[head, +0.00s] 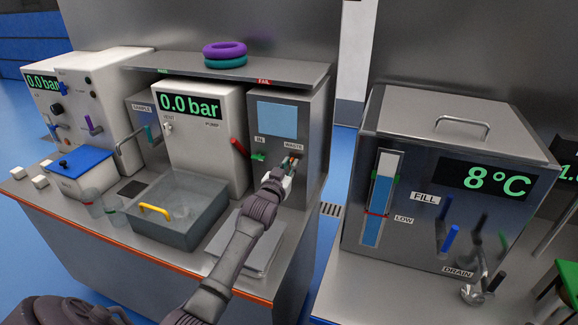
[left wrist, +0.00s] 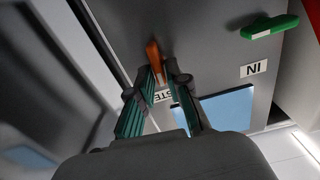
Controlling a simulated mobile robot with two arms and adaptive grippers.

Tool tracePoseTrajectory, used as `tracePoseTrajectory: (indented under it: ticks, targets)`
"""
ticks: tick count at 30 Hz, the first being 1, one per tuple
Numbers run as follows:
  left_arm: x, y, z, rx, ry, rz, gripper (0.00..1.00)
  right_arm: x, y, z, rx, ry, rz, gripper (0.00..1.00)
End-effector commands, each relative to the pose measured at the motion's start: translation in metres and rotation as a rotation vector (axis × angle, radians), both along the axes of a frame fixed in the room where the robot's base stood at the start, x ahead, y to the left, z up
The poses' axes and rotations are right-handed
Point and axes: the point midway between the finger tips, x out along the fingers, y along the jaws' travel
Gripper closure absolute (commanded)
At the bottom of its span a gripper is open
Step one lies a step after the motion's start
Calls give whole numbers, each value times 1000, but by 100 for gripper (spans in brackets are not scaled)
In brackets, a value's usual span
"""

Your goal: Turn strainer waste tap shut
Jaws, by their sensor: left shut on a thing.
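The strainer is a grey metal box (head: 313,110) with a pale blue window, at the right end of the left bench. Its waste tap has an orange-brown lever handle (left wrist: 154,58), seen at the WASTE label, which is partly hidden in the left wrist view. My left gripper (head: 291,167) is at this tap, with its fingers closed on the handle; it also shows in the left wrist view (left wrist: 160,75). The handle's end sticks out past the fingertips. The gripper hides much of the tap in the head view. My right gripper is not in view.
The strainer's green IN tap handle (left wrist: 270,27) is beside the waste tap. A red lever (head: 240,148) is close to its left. A grey basin (head: 180,232) with a yellow handle stands in front. A steel tank (head: 455,120) stands right, across a gap.

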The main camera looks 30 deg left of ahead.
Motion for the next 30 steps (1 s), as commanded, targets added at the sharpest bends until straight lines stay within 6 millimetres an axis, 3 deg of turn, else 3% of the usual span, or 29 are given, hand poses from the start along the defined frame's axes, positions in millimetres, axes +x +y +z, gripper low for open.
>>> tracePoseTrajectory:
  ticks: [30]
  targets:
    - [2,-8,-6,878,212,-1,100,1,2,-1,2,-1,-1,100]
